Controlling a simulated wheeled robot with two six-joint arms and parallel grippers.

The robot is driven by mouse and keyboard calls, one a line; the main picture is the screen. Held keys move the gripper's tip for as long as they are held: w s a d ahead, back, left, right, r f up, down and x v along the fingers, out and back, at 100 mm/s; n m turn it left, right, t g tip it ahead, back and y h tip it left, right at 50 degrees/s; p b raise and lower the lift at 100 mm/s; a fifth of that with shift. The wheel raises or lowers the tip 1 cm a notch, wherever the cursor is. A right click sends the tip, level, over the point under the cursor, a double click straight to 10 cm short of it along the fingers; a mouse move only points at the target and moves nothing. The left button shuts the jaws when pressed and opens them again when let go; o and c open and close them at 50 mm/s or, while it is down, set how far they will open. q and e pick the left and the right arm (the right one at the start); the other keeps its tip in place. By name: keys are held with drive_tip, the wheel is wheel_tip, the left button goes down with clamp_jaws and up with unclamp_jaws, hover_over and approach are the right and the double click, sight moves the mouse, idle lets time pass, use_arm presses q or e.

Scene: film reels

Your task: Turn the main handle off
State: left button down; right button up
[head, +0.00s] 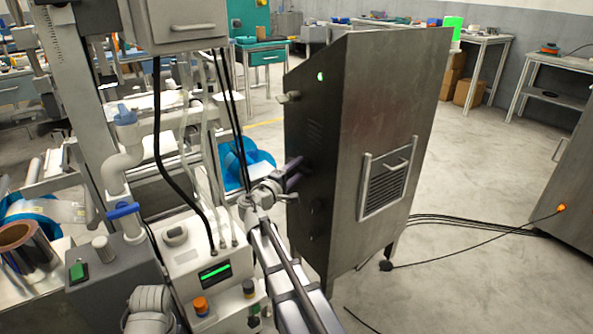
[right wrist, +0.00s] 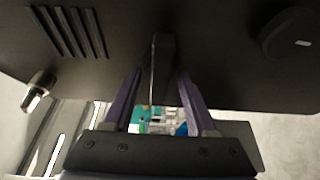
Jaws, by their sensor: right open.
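A tall dark metal cabinet (head: 385,100) stands in the middle of the head view, with a small green light near its top. My right gripper (head: 291,172) has purple fingers and is at the cabinet's narrow left side. In the right wrist view, a dark upright handle (right wrist: 161,65) sticks out from the cabinet face (right wrist: 215,45). The open fingers of the right gripper (right wrist: 160,95) are on either side of this handle, with gaps visible. I cannot tell its on or off position. In the head view the handle is not clear behind the fingers. My left gripper is not in view.
A round dark knob (right wrist: 290,32), vent slots (right wrist: 68,32) and a metal latch (right wrist: 39,90) are on the same cabinet face. A white machine (head: 210,270) with hoses stands left of my right arm. Cables (head: 470,225) lie on the floor at right.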

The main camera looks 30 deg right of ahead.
drive_tip(key=shift+c, duration=0.4)
clamp_jaws()
drive_tip(key=shift+f, duration=0.1)
drive_tip(key=m+b, duration=0.1)
drive_tip(key=m+h+b, duration=0.1)
drive_tip(key=m+b, duration=0.1)
drive_tip(key=shift+f, duration=0.25)
drive_tip(key=m+h+b, duration=0.1)
drive_tip(key=m+b, duration=0.1)
drive_tip(key=m, duration=0.1)
drive_tip(key=m+h+b, duration=0.1)
drive_tip(key=m, duration=0.2)
drive_tip(key=shift+w+m+g+h+b, duration=0.15)
drive_tip(key=shift+m+g+h+b, duration=0.15)
drive_tip(key=shift+m+b, duration=0.1)
drive_tip(key=m+g+h, duration=0.1)
drive_tip(key=m, duration=0.2)
drive_tip(key=m+g+h+b, duration=0.1)
drive_tip(key=m, duration=0.2)
drive_tip(key=shift+w+b, duration=0.15)
drive_tip(key=shift+b, duration=0.15)
drive_tip(key=shift+m+g+h+b, duration=0.2)
drive_tip(key=shift+m+g, duration=0.7)
drive_tip(key=shift+m, duration=0.7)
drive_tip(key=shift+m+g+h+b, duration=0.1)
drive_tip(key=shift+m+g+h, duration=0.2)
drive_tip(key=shift+m+g, duration=0.95)
drive_tip(key=shift+m, duration=0.65)
